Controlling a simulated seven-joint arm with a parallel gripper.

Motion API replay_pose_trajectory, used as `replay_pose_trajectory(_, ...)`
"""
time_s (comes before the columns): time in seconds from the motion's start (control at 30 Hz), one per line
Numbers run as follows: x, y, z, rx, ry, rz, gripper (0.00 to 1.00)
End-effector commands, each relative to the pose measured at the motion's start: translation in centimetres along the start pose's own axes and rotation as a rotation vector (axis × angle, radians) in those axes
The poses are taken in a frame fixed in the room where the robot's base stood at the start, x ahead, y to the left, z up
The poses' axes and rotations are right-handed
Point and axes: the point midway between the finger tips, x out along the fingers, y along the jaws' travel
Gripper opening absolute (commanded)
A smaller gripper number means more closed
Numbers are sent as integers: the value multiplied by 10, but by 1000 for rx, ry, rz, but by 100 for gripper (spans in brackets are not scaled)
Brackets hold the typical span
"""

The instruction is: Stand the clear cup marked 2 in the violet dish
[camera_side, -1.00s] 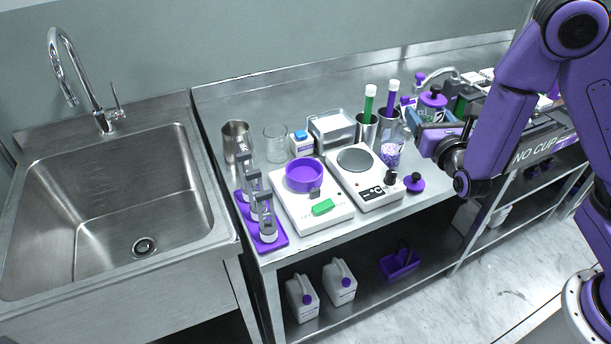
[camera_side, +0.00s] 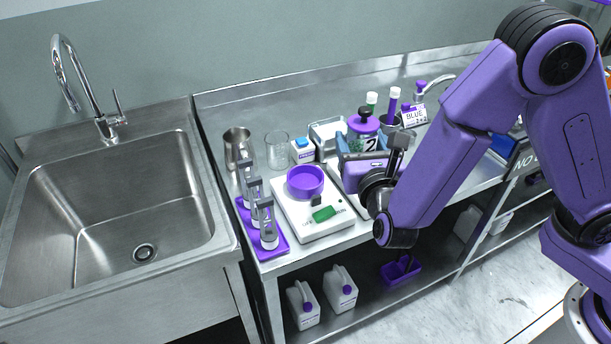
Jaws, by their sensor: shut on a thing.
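The clear cup marked 2 (camera_side: 370,144) has a violet lid with a dark knob, and coloured contents show through its wall. My gripper (camera_side: 361,152) is shut on it and holds it upright, right of the violet dish. The arm and jaws hide its lower part, so I cannot see how high its base is. The violet dish (camera_side: 305,189) is round and shallow, looks empty, and sits on a white scale (camera_side: 326,222) with a green display.
A violet rack (camera_side: 277,243) with metal clamps stands left of the scale. Behind are a steel pitcher (camera_side: 237,148), a glass beaker (camera_side: 278,151), a white bottle with a blue cap (camera_side: 302,150) and a tray (camera_side: 326,133). A second device is mostly hidden behind my gripper.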

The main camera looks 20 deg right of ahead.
Motion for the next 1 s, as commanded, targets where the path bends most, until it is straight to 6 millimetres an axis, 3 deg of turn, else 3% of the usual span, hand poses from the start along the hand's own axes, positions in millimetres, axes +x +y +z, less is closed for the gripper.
replay_pose_trajectory(0.4, 59, 55, -36, 1, -2, -3, 27)
replay_pose_trajectory(0.7, 83, 79, -78, 0, -1, -1, 27)
replay_pose_trajectory(1.0, 93, 89, -95, 0, -2, 0, 27)
